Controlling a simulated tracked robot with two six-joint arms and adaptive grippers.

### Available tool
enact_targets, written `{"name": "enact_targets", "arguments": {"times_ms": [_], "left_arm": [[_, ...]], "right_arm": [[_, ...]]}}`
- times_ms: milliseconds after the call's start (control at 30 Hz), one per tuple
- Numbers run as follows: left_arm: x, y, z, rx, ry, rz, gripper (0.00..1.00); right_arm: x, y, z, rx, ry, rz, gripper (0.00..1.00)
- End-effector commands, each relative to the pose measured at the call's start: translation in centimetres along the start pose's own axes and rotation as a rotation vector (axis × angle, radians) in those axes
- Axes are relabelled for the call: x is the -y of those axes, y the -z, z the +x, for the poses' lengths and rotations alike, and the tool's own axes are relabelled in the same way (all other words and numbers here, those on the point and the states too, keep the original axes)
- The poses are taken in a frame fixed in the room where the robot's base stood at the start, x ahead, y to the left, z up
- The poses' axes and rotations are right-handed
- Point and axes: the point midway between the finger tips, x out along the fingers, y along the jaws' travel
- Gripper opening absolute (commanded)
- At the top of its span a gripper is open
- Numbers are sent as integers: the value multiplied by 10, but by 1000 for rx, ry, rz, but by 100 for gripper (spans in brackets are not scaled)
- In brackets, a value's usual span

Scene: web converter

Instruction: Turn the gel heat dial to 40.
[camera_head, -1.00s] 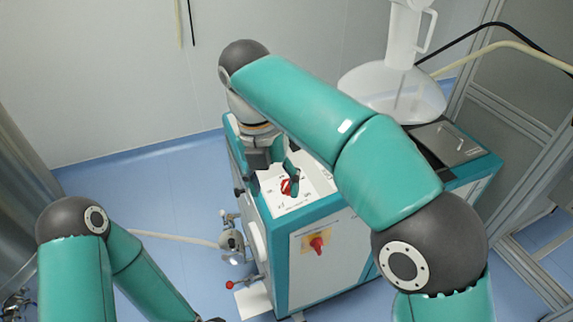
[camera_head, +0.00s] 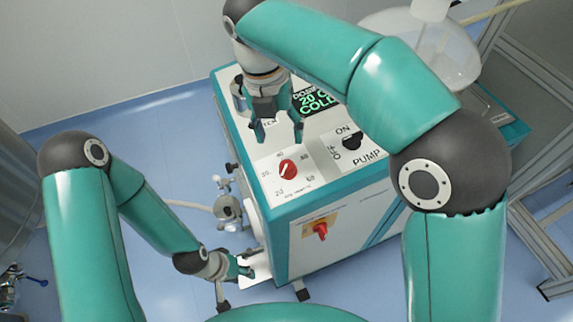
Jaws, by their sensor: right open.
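The gel heat dial (camera_head: 287,170) is a red knob on a white, numbered panel on top of the teal and white machine. Its pale pointer line runs slantwise, but I cannot tell which number it marks. My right gripper (camera_head: 278,137) reaches over from the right arm and hangs just behind the dial. My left gripper (camera_head: 243,268) is low beside the machine's left side, small and partly hard to make out. A dark display (camera_head: 318,98) reads 20 C and COLD in green.
A black pump switch (camera_head: 352,143) marked ON and OFF sits right of the dial. A red switch (camera_head: 320,230) is on the machine's front. A clear hopper (camera_head: 440,45) stands behind my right arm. A valve with pipe (camera_head: 228,208) is at the left side.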

Motion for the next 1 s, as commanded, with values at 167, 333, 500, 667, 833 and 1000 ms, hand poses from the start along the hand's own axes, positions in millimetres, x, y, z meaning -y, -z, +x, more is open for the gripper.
{"name": "enact_targets", "arguments": {"times_ms": [167, 333, 500, 667, 833, 1000], "left_arm": [[3, 0, 9, -1, 0, 0, 40], [4, 0, 13, -1, 0, 0, 40], [5, 0, 14, -1, 0, 0, 40], [5, 0, 15, -1, 0, 0, 40], [5, 0, 15, -1, 0, 0, 40], [5, 0, 15, -1, 0, 0, 40]], "right_arm": [[1, 0, 43, -4, 4, 1, 63], [0, 1, 76, -3, 2, 0, 63], [0, 0, 98, -1, 1, 0, 63], [-1, 0, 107, 0, 0, -1, 63], [-1, 0, 108, 1, 0, -1, 63], [-1, 0, 108, 0, 0, -1, 57]]}}
